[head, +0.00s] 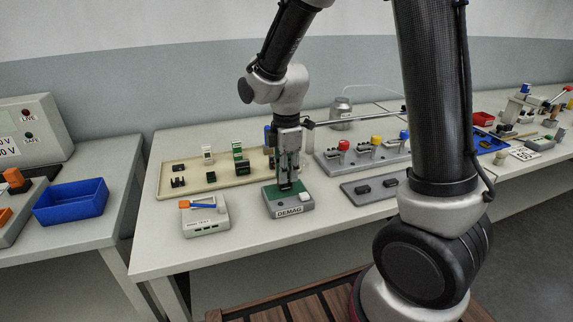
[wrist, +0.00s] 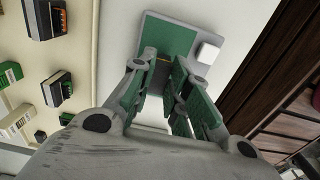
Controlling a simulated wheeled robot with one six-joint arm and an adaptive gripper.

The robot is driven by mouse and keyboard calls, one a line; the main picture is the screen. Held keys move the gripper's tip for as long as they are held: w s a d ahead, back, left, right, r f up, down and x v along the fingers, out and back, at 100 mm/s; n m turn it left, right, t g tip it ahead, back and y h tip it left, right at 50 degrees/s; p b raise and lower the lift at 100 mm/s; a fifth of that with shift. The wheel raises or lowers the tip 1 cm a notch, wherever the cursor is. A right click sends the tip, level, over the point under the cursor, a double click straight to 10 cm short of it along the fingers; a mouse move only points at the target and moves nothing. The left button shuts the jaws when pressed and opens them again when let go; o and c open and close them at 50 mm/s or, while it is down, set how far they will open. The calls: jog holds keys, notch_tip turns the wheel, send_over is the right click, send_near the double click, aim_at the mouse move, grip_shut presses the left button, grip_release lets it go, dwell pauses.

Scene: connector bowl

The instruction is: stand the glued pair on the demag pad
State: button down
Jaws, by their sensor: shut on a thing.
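The demag pad (head: 290,210) is a grey block labelled DEMAG with a green top, near the table's front edge. In the wrist view its green top (wrist: 170,35) lies beneath my fingertips. My gripper (head: 287,183) points straight down over the green top. In the wrist view my gripper (wrist: 162,72) is shut on a small dark piece, the glued pair (wrist: 161,77), largely hidden between the fingers. It looks low, at or just above the green surface; I cannot tell whether it touches.
A grey device (head: 206,216) with an orange-and-blue item on top stands left of the pad. A beige tray (head: 168,178) with several connectors lies behind. A grey plate (head: 352,198) with dark pieces is to the right. A white button (wrist: 208,53) sits on the pad's edge.

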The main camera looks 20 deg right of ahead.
jog(key=shift+f, duration=0.25)
jog(key=c, duration=1.3)
grip_release()
notch_tip(320, 180, up, 12)
jog(key=s+d+r+m+t, duration=0.2)
jog(key=s+d+r+m, duration=0.1)
jog(key=s+d+m, duration=0.4)
jog(key=s+d+r+m+t, duration=0.2)
jog(key=s+d+r+m, duration=0.1)
jog(key=s+d+m, duration=0.5)
jog(key=s+m, duration=0.3)
jog(key=s, duration=0.1)
jog(key=shift+r, duration=0.2)
